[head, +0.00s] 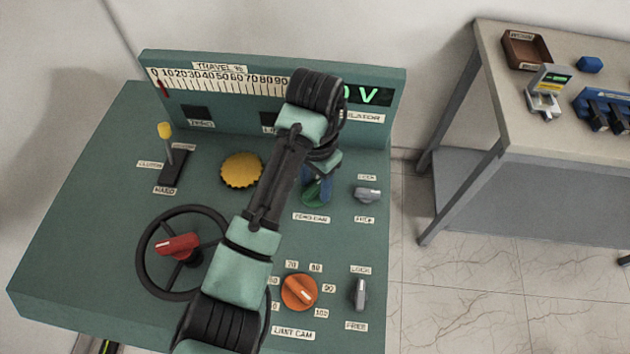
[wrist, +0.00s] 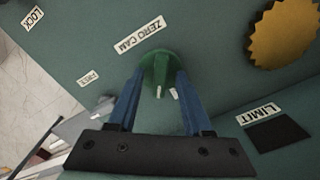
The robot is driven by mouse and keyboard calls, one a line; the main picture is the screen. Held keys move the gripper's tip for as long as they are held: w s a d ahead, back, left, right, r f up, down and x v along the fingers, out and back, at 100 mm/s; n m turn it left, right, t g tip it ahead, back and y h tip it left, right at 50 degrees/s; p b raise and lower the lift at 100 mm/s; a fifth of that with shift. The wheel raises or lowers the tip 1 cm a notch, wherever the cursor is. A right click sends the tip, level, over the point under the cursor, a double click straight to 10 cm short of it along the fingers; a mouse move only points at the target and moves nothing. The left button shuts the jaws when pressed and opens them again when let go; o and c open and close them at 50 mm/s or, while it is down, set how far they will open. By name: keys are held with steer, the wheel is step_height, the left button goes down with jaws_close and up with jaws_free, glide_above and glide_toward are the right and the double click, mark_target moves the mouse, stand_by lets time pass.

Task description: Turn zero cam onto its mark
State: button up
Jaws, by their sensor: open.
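The zero cam is a green round knob (head: 312,194) on the sloping console top, just above its ZERO CAM label (head: 311,218). In the wrist view the knob (wrist: 157,66) shows a raised grip with a pale pointer line, and a small white mark lies close beside the pointer. My gripper (wrist: 160,78) is open, with one blue finger on each side of the knob. I cannot tell whether the fingers touch it. In the head view my arm and gripper (head: 319,184) partly cover the knob.
A grey lock/free lever (head: 367,194) sits right of the zero cam. A yellow knurled wheel (head: 241,170) is to its left. The orange limit cam knob (head: 299,292), another grey lever (head: 360,294) and a handwheel (head: 155,270) are nearer. A side bench (head: 470,90) stands right.

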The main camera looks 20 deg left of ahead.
jaws_close()
stand_by(0.5)
steer(key=shift+d+r+n+p, duration=0.15)
steer(key=shift+n+p, duration=0.45)
steer(key=shift+p, duration=0.3)
steer(key=n+p, duration=0.2)
steer(key=shift+p, duration=0.3)
steer(key=shift+n+p, duration=1.55)
steer(key=shift+n, duration=0.25)
jaws_free()
